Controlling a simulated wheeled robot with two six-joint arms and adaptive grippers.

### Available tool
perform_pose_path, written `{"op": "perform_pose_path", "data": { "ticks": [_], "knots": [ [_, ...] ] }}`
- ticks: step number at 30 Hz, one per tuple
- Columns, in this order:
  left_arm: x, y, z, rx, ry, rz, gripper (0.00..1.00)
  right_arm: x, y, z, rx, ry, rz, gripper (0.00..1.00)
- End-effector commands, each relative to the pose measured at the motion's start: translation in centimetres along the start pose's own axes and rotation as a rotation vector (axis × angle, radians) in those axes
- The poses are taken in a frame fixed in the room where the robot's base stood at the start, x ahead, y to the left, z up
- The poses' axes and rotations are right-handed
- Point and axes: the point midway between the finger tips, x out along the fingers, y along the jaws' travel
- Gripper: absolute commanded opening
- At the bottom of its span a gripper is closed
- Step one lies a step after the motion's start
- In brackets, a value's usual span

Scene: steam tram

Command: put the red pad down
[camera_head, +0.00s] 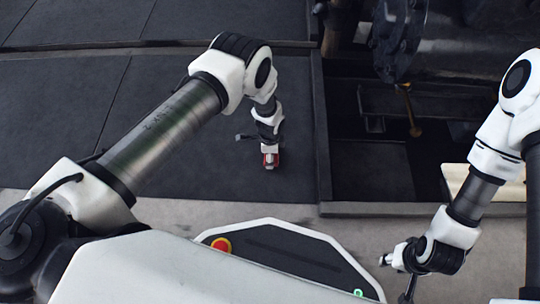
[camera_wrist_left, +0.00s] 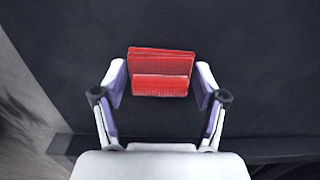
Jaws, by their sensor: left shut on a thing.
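The red pad (camera_wrist_left: 161,86) is a bright red block with a ridged face and a step across it. In the left wrist view it sits between the two fingers of my left gripper (camera_wrist_left: 161,72), which is shut on it. In the head view the pad (camera_head: 279,160) shows only as small red bits at the end of my left arm, over the dark floor panel. I cannot tell whether the pad touches the panel. My right gripper (camera_head: 388,259) is at the lower right, far from the pad, small and seen side-on; its opening is unclear.
The dark floor panel (camera_head: 190,150) is wide and clear around the pad. A raised edge (camera_head: 322,130) borders it on the right, beside a recessed bay (camera_head: 370,175) with dark machinery (camera_head: 400,40). A pale grey strip (camera_head: 300,225) runs along the near side.

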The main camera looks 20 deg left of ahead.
Motion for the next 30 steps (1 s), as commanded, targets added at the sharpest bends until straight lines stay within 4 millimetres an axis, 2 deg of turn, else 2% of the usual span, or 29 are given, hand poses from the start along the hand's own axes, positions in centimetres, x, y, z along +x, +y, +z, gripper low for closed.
{"op": "perform_pose_path", "data": {
  "ticks": [3, 4, 6, 15, 19, 30],
  "knots": [
    [0.4, 0.0, 0.0, 0.0, 0.0, 0.001, 0.33, 0.3, 0.0, 0.0, 0.0, 0.0, 0.0, 0.4],
    [0.4, 0.0, 0.0, 0.0, 0.0, 0.0, 0.75, 0.3, 0.0, 0.0, 0.0, 0.0, 0.0, 0.4],
    [0.3, 0.0, 0.0, 0.0, 0.0, 0.0, 0.96, 0.2, 0.0, 0.0, 0.0, 0.0, 0.0, 0.4],
    [0.2, 0.0, 0.0, 0.0, 0.0, 0.0, 0.96, 0.2, 0.0, 0.0, 0.0, -0.001, 0.0, 0.4],
    [-0.8, 0.0, 0.0, 0.0, 0.0, 0.0, 0.96, -0.6, 0.0, 0.1, -0.001, -0.001, 0.0, 0.4],
    [-10.0, 0.0, 0.0, 0.0, -0.001, 0.0, 0.96, -6.1, -0.1, 0.3, -0.011, -0.008, -0.001, 0.4]
  ]
}}
